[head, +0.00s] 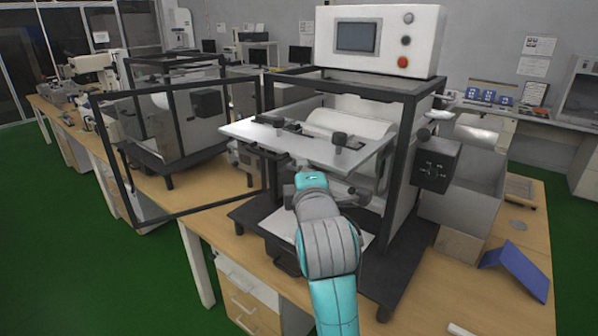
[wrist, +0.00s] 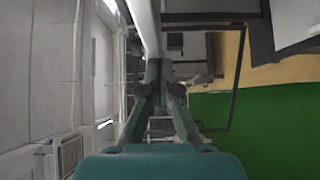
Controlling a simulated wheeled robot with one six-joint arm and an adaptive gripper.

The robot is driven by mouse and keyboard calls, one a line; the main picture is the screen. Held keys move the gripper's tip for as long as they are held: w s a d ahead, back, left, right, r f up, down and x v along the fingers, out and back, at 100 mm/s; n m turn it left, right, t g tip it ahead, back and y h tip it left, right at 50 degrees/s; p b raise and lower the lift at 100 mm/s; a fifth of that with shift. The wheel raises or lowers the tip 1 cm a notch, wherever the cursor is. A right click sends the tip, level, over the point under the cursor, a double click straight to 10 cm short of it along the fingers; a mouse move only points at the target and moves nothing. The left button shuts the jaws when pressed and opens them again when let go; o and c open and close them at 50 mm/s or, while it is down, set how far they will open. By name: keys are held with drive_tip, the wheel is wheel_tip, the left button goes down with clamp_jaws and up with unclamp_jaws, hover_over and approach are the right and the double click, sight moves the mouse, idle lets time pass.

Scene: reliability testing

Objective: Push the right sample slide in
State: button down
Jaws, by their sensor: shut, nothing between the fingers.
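The test machine (head: 408,170) stands on the wooden bench with its framed door (head: 118,165) swung open to the left. A pale flat slide plate (head: 250,133) sticks out of its front, with dark knobs on top, one of them at the right (head: 340,139). I cannot tell separate left and right slides apart. My teal and grey arm reaches up to the plate's front edge. In the wrist view, my gripper (wrist: 157,68) is shut and empty, its fingertips by a pale strip (wrist: 147,28) that looks like the plate's edge. I cannot tell whether they touch.
A control box (head: 380,40) with a screen and red button sits on top of the machine. A black box (head: 436,164) is mounted on its right side. A blue angled piece (head: 518,268) lies on the bench at right. A second framed machine (head: 178,112) stands behind the open door.

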drive_tip(key=w+d, duration=1.4)
drive_tip(key=w, duration=0.4)
drive_tip(key=shift+w+d, duration=0.2)
drive_tip(key=shift+a, duration=0.15)
